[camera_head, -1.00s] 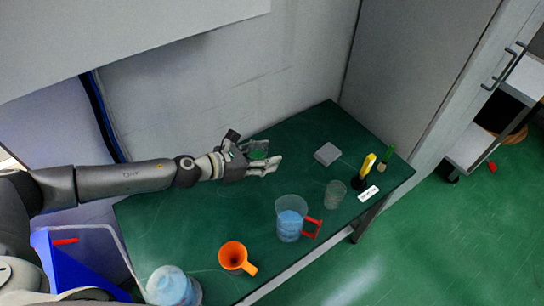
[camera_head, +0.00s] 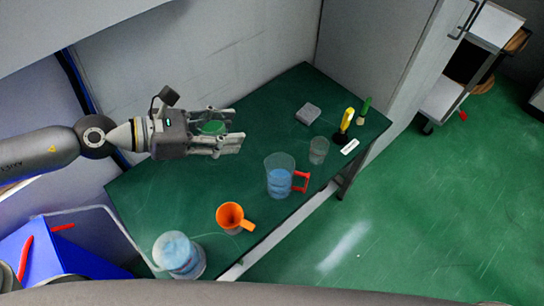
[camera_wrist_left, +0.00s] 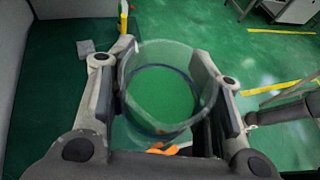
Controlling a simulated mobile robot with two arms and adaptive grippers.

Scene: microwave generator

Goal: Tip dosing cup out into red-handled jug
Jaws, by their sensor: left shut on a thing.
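The dosing cup, a clear round cup (camera_head: 212,128), is between the fingers of my left gripper (camera_head: 216,130), which is shut on it above the back left part of the table. In the left wrist view, the transparent cup (camera_wrist_left: 163,92) fills the space between both fingers. It looks green inside; I cannot tell whether that is its content or the background. The red-handled jug (camera_head: 280,177), clear with blue liquid low in it, stands upright on the table, right of and nearer than the gripper. The cup is apart from the jug. My right gripper is not in view.
The green table (camera_head: 285,105) also bears an orange mug (camera_head: 230,218), a clear container with blue content (camera_head: 178,256), an empty-looking glass (camera_head: 319,150), a grey block (camera_head: 308,114), a yellow-handled tool (camera_head: 346,121), a green bottle (camera_head: 364,110) and a white label (camera_head: 350,147).

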